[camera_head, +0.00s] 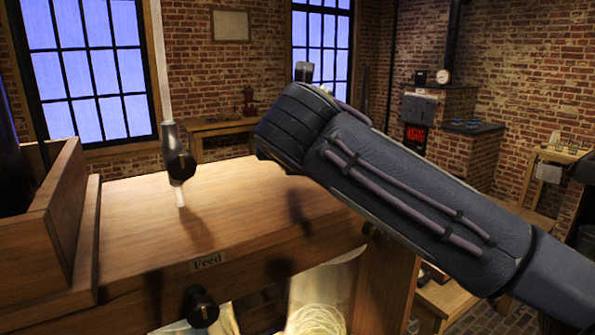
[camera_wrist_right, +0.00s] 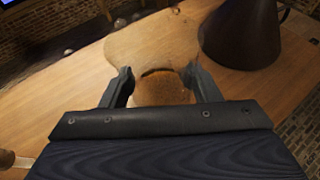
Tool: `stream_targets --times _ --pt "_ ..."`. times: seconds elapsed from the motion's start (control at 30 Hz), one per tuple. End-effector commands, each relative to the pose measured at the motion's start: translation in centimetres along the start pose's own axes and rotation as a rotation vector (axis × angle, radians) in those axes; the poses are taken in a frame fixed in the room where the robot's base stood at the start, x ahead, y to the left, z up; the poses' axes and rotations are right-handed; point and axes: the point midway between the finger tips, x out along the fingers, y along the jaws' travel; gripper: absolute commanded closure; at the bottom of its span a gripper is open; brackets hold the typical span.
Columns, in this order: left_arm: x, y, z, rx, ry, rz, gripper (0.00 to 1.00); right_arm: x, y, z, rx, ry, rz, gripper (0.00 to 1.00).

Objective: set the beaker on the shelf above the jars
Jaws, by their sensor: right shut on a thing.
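My right arm crosses the head view from the lower right, and its wrist is over the right part of the wooden shelf (camera_head: 235,215). My right gripper (camera_wrist_right: 162,82) shows in the right wrist view, shut on the clear glass beaker (camera_wrist_right: 160,92), whose round rim lies between the fingers. The wooden surface shows through and around the glass. I cannot tell whether the beaker touches it. In the head view my wrist hides the beaker. A glass jar (camera_head: 325,300) with pale coiled wire stands below the shelf, partly cut off. My left gripper is not in view.
A dark fitting (camera_head: 177,155) with a glass tip hangs on a thin rod above the shelf's left-middle. A wooden box edge (camera_head: 62,215) borders the left side. A dark cone (camera_wrist_right: 242,35) stands near the gripper.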

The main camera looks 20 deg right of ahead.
Motion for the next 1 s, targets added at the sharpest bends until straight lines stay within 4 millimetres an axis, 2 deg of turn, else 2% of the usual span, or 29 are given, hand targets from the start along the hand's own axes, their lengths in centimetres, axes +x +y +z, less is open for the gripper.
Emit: stream_targets --times 0.1,0.23,0.67,0.7,0.87,1.0 --pt "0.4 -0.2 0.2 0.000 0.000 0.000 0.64 1.0 -0.3 -1.7 -0.002 0.002 -0.002 0.72" --pt "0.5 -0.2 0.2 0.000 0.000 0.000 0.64 1.5 -0.3 -2.9 -0.002 0.000 -0.001 0.72" --pt "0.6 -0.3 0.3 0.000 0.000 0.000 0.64 1.7 -0.3 -3.4 0.000 0.000 -0.001 0.72" --pt "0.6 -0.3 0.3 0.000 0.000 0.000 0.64 1.7 -0.3 -3.5 0.000 0.001 -0.001 0.41" --pt "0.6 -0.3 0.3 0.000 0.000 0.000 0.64 1.7 -0.3 -3.4 0.000 0.001 -0.001 0.22" --pt "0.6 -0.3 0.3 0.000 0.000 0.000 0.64 1.7 -0.3 -3.4 0.000 0.001 -0.001 0.22"
